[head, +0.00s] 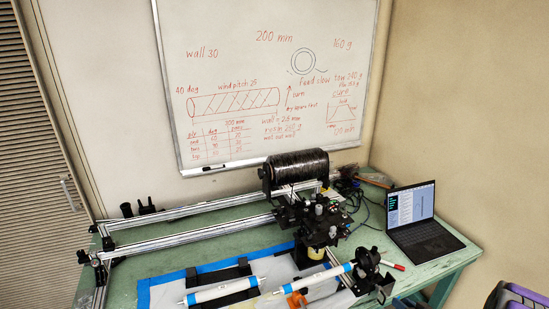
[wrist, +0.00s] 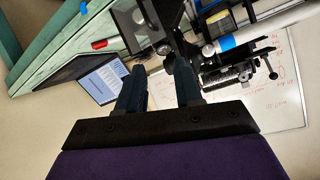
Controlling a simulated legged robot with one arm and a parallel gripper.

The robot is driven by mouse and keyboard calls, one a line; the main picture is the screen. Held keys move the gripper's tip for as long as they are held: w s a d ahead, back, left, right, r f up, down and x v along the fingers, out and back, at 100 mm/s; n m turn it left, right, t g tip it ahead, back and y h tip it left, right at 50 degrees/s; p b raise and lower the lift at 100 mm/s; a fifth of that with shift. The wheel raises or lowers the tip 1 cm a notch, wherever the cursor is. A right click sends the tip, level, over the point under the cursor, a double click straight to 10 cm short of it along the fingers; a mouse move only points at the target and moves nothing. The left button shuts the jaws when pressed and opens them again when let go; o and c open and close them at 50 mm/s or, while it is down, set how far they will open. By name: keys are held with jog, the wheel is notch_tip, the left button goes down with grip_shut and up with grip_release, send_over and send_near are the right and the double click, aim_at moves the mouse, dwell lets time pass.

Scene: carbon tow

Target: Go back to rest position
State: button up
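My gripper (wrist: 160,72) shows in the wrist view with its two dark fingers apart and nothing visible between them. The wrist picture is turned, with the bench and laptop at upper left. In the head view only a purple part of my arm shows at the lower right corner; the fingers are out of that view. The winding machine (head: 318,222) stands on the green bench (head: 425,275), with a black carbon spool (head: 297,168) on top. Two white tubes with blue ends, a left one (head: 222,291) and a right one (head: 315,280), lie at the front.
An open laptop (head: 422,225) stands on the bench's right side, with a red marker (head: 393,265) near it. Metal rails (head: 190,237) run left from the machine. A whiteboard (head: 265,85) hangs behind. Floor at the lower right shows beside the bench.

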notch_tip(320, 180, up, 13)
jog(key=s+g+h+b, duration=0.2)
jog(key=s+g+h, duration=0.1)
jog(key=g+h, duration=0.3)
jog(key=s+a+r+g, duration=0.2)
jog(key=s+a+r, duration=0.3)
jog(key=s+a, duration=0.1)
jog(key=s+a+r+g+y+b, duration=0.1)
jog(key=s+a+r+g, duration=0.1)
jog(key=s+a, duration=0.9)
jog(key=s+a+r+g+y+b, duration=0.2)
jog(key=s+a, duration=1)
jog(key=s, duration=0.6)
jog(key=shift+a+r+n+g, duration=0.15)
jog(key=shift+r+n+g, duration=0.25)
jog(key=shift+r+g, duration=0.5)
jog(key=shift+f, duration=0.2)
